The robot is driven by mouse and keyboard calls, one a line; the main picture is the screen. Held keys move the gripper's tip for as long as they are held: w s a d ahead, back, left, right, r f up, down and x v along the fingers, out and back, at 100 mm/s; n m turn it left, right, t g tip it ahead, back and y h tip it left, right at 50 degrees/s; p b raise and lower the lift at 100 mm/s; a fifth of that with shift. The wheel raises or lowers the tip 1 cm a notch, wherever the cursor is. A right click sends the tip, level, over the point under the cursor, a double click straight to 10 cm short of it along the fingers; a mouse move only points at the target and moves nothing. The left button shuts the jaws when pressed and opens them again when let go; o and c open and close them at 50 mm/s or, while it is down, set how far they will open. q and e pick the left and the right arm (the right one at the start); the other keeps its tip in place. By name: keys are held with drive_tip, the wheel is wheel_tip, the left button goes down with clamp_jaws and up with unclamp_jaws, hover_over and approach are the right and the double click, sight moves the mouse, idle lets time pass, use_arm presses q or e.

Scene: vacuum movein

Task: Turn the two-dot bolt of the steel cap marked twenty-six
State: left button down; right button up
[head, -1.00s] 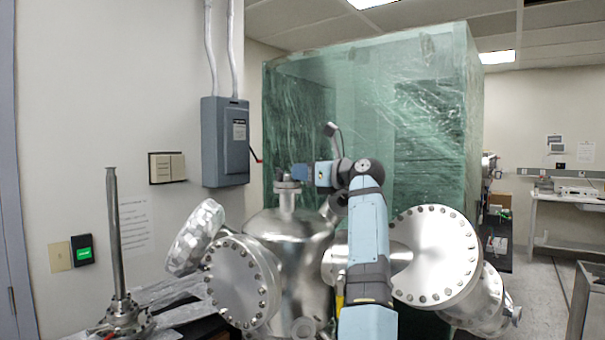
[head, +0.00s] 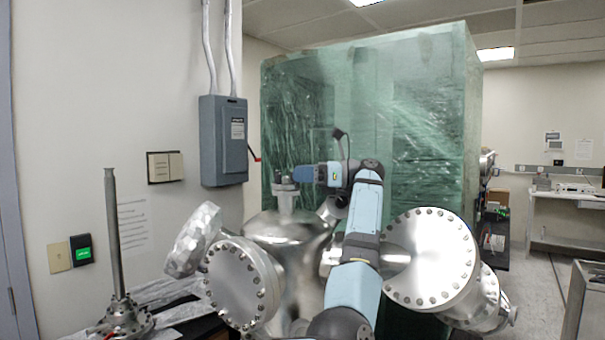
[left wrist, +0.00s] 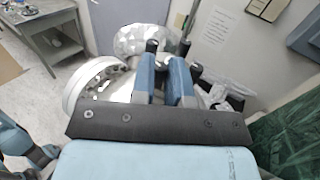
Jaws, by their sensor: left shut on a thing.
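The steel cap (head: 286,188) is a small round flange on top of the narrow neck of the steel chamber (head: 285,226). Its number, and the dots on its bolts, are too small to read. My left gripper (head: 297,174) lies level just above the right side of this cap. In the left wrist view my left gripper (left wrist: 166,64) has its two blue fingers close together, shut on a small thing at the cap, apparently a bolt. The fingers and the low resolution hide that bolt. My right gripper is not in view.
Large bolted flanges stand left (head: 243,283) and right (head: 432,259) of the chamber. A wrapped port (head: 194,240) is at far left. A steel rod (head: 114,235) stands upright on the left. A green plastic-wrapped enclosure (head: 425,110) rises close behind the chamber.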

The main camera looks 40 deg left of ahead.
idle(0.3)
use_arm(q)
drive_tip(key=c, duration=1.1)
unclamp_jaws()
drive_tip(key=p+v, duration=0.2)
drive_tip(key=v, duration=0.1)
drive_tip(key=p+v, duration=0.2)
drive_tip(key=v, duration=0.1)
drive_tip(key=p+v, duration=0.2)
drive_tip(key=v, duration=0.2)
drive_tip(key=shift+w+r, duration=0.1)
drive_tip(key=shift+r, duration=0.3)
drive_tip(key=shift+w+d+f+p, duration=0.4)
drive_tip(key=shift+w+d+p, duration=0.15)
drive_tip(key=shift+d+p, duration=0.35)
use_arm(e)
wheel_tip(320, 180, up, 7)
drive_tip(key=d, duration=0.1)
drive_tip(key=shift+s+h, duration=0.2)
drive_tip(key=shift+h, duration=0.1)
use_arm(q)
drive_tip(key=shift+a, duration=0.15)
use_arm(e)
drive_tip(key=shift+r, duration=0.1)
